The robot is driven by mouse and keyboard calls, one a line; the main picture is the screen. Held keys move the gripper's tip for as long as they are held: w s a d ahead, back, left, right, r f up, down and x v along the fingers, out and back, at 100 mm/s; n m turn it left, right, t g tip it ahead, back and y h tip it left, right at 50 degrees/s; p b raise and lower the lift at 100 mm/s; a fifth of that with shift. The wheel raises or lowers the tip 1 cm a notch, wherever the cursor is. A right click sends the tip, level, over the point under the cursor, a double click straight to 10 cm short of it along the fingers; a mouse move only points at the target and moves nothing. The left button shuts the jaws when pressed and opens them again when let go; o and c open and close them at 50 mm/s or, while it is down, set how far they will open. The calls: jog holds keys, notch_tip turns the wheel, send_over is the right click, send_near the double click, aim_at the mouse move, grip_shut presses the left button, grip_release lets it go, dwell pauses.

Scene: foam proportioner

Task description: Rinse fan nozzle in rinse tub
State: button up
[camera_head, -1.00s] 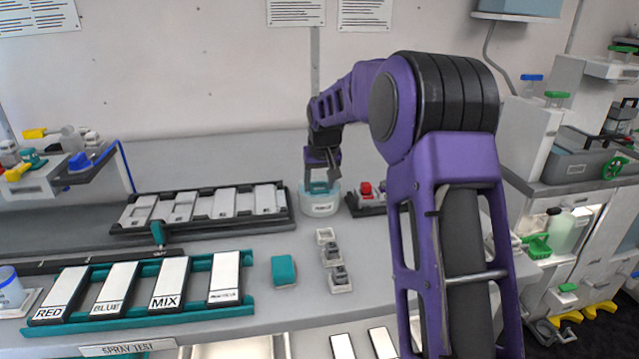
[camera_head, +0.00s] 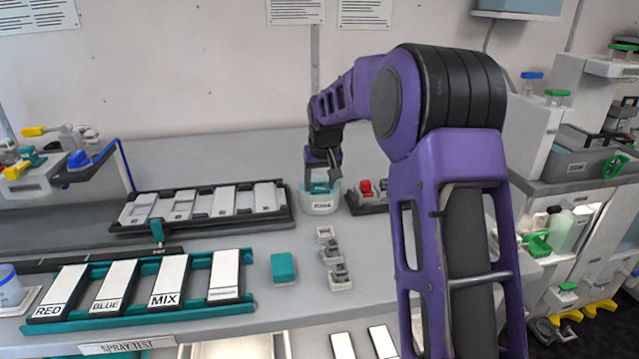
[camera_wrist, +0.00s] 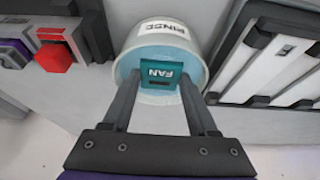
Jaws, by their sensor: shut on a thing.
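The rinse tub (camera_head: 319,204) is a round white tub with a pale blue inside, standing at the back of the bench. It also shows in the wrist view (camera_wrist: 160,28), with its RINSE label upside down. The fan nozzle (camera_wrist: 164,74) is a teal block marked FAN. My gripper (camera_wrist: 160,84) is shut on the fan nozzle, with one finger at each side. The nozzle is over or inside the tub's mouth, and I cannot tell how deep. In the head view my gripper (camera_head: 321,180) points down at the tub, and the nozzle shows as a small teal patch.
A dark rack with grey plates (camera_head: 200,206) stands left of the tub. A dark tray with red pieces (camera_head: 368,190) stands close on its right. A teal block (camera_head: 283,267) and small grey holders (camera_head: 335,262) are in front. Labelled white panels (camera_head: 168,281) lie front left.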

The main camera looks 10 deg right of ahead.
notch_tip(320, 180, up, 9)
jog(key=p, duration=0.7)
jog(key=shift+s, duration=0.1)
dwell(0.6)
